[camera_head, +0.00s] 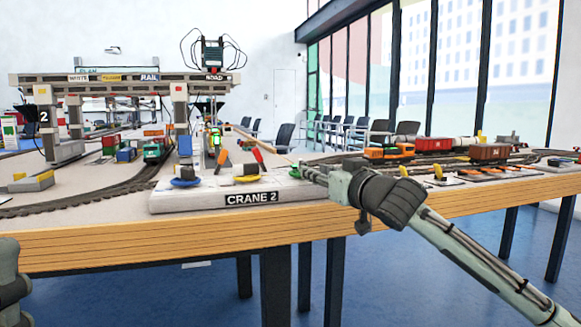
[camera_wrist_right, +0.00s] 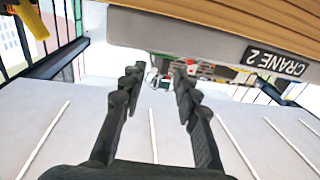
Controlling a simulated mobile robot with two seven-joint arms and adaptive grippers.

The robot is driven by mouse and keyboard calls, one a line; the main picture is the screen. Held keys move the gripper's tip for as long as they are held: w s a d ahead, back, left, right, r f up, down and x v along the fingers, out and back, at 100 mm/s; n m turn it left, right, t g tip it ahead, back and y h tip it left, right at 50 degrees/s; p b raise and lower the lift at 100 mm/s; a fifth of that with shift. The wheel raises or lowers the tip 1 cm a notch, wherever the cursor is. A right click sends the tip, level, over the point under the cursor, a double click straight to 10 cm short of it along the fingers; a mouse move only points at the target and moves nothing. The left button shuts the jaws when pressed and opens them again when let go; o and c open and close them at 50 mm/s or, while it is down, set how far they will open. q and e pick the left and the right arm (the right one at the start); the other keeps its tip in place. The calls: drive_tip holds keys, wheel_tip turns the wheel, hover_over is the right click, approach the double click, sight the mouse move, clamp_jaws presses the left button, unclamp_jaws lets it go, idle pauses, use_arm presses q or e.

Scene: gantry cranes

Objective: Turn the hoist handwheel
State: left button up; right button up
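A low white console (camera_head: 170,203) labelled CRANE 2 sits at the table's front edge. A blue wheel-like control (camera_head: 186,182) is on its left part. My right gripper (camera_head: 307,173) is at the console's right end, to the right of both controls. In the right wrist view the gripper (camera_wrist_right: 159,78) has its two dark fingers apart with nothing held between them. The console (camera_wrist_right: 180,32) appears upside down above the fingertips.
The gantry crane (camera_head: 130,80) stands over track and containers behind the console. Red and green levers (camera_head: 258,157) rise at the console's back. Model trains (camera_head: 390,150) and yellow-handled switches (camera_head: 438,172) lie to the right. The wooden table edge (camera_head: 150,240) runs along the front.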

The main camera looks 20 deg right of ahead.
drive_tip(key=w, duration=0.2)
drive_tip(key=w+a, duration=0.1)
drive_tip(key=w, duration=0.2)
drive_tip(key=w+b, duration=0.1)
drive_tip(key=w, duration=0.1)
drive_tip(key=shift+w+a, duration=0.15)
drive_tip(key=shift+w, duration=0.1)
